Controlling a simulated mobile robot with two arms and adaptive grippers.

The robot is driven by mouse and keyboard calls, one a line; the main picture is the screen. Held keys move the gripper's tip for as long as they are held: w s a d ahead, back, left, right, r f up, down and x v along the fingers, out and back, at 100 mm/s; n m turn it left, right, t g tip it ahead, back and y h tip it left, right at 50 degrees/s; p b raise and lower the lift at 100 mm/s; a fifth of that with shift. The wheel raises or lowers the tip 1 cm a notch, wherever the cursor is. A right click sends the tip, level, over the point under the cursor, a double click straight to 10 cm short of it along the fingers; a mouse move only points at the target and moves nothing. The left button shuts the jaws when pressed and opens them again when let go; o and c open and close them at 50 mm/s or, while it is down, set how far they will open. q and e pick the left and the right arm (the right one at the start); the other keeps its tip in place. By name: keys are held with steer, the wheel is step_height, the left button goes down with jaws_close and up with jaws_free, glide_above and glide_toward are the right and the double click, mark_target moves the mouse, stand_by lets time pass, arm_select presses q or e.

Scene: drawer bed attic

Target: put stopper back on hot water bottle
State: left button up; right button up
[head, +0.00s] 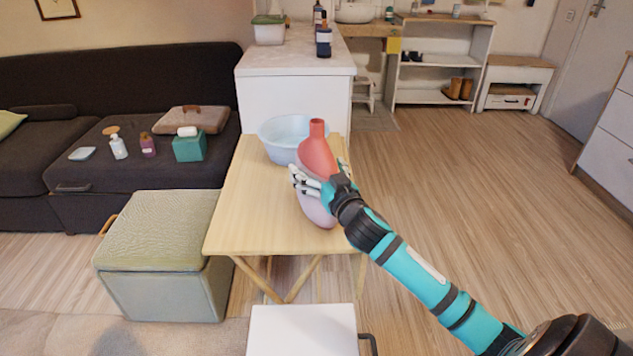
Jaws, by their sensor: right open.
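The hot water bottle (317,152) stands upright on the light wooden table, in front of a pale blue basin. It has a red neck and upper body and a pale pink lower part. My right gripper (308,181) is open at the middle of the bottle, its fingers across the near side and hiding part of it. I cannot tell whether the fingers touch the bottle. I cannot make out a separate stopper. My left gripper is not in view.
The wooden table (252,215) is bare at its front and left. The pale blue basin (279,134) is behind the bottle. A green ottoman (160,235) stands left of the table, a white surface (302,330) in front. Open floor lies to the right.

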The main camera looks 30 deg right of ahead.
mark_target(319, 156)
steer(key=shift+c, duration=0.2)
steer(key=shift+r, duration=0.1)
steer(key=c, duration=1.5)
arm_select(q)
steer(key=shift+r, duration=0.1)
arm_select(e)
steer(key=shift+r, duration=0.1)
